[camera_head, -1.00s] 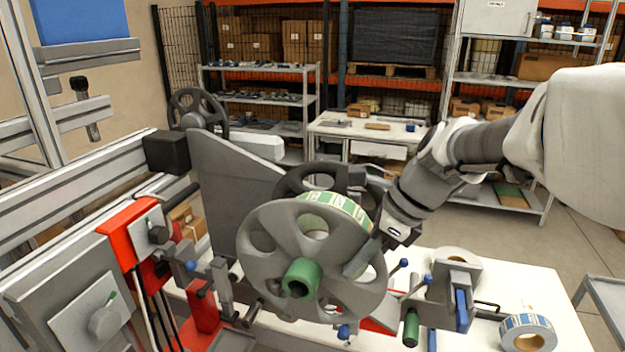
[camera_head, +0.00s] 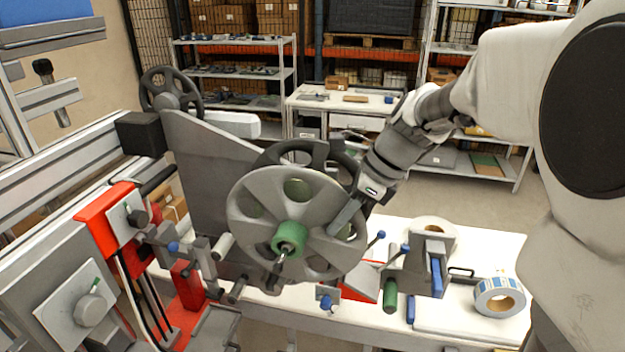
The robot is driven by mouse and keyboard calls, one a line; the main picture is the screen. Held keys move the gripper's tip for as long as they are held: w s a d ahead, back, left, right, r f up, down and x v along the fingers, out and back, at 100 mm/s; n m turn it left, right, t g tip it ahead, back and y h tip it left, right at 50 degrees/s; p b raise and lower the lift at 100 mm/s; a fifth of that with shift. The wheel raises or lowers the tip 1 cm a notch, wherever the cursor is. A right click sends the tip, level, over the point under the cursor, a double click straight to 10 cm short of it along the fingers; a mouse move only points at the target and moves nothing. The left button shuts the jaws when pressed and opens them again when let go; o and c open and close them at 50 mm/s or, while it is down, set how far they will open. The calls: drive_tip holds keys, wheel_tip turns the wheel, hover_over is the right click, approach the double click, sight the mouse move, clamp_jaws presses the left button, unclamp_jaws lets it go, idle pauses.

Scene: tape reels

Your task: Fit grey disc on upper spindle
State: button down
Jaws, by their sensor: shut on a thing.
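The grey disc (camera_head: 248,203) has round holes and a green hub (camera_head: 289,238). It stands upright, facing the camera, in front of the machine's grey plate. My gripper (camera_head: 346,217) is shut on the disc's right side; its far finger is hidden. A grey metal spindle tip (camera_head: 287,248) shows in the hub's opening, so the hub appears to be around the spindle. How deep the disc sits is not clear.
A darker wheel (camera_head: 301,150) stands behind the disc. The grey plate (camera_head: 207,175) is to its left. Rods and blue-knobbed levers (camera_head: 381,236) crowd below and right. A blue-edged label roll (camera_head: 498,297) lies on the white table (camera_head: 455,327).

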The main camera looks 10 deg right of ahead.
drive_tip(key=shift+w+r, duration=0.1)
drive_tip(key=shift+w, duration=0.1)
idle(0.3)
drive_tip(key=shift+w+d+p, duration=0.2)
drive_tip(key=shift+w+p, duration=0.1)
drive_tip(key=c, duration=0.9)
unclamp_jaws()
drive_tip(key=shift+o, duration=0.2)
drive_tip(key=v, duration=1.7)
